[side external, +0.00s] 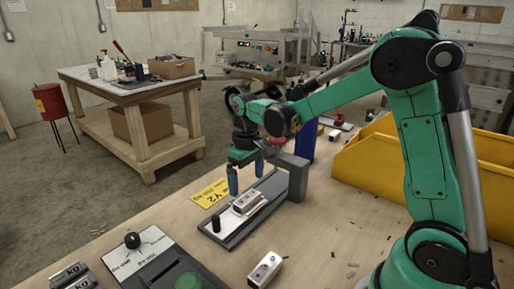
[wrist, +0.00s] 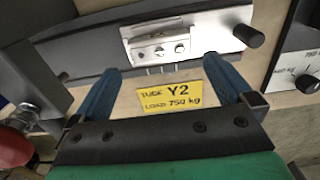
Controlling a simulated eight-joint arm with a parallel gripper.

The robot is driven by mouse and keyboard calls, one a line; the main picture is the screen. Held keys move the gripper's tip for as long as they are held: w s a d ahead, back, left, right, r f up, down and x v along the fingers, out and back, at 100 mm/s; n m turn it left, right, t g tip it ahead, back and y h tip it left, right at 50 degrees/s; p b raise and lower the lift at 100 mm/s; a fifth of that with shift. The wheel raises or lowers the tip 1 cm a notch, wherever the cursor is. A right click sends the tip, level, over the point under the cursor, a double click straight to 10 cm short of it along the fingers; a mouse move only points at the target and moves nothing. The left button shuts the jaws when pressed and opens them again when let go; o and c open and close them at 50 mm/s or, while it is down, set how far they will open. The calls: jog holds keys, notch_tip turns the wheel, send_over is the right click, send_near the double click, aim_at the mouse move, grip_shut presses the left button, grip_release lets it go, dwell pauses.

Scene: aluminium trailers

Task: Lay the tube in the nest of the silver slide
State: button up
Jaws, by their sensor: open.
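The silver slide (side external: 241,204) sits on a dark rail (side external: 222,234), between a black peg and a grey end block. I cannot tell whether this bar is the tube or part of the slide; no other tube is clear. My gripper (side external: 246,179) is open, its two blue fingers pointing down above the rail area. In the wrist view the fingers (wrist: 161,68) are wide apart with nothing held between them.
A yellow card (side external: 210,194) reading "TUBE Y2, LOAD 750 kg" lies beside the rail. The grey end block (side external: 293,177) and a blue upright part (side external: 305,140) stand close to my gripper. A dial panel (side external: 130,255), a loose silver block (side external: 265,269) and a yellow bin (side external: 440,172) are around.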

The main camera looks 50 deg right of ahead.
aim_at(248, 198)
notch_tip(248, 198, up, 7)
jog(key=s+a+t, duration=0.6)
jog(key=s+t, duration=0.1)
jog(key=s, duration=0.2)
jog(key=shift+a+f, duration=0.25)
jog(key=shift+f, duration=0.15)
jog(key=shift+s, duration=0.1)
dwell(0.4)
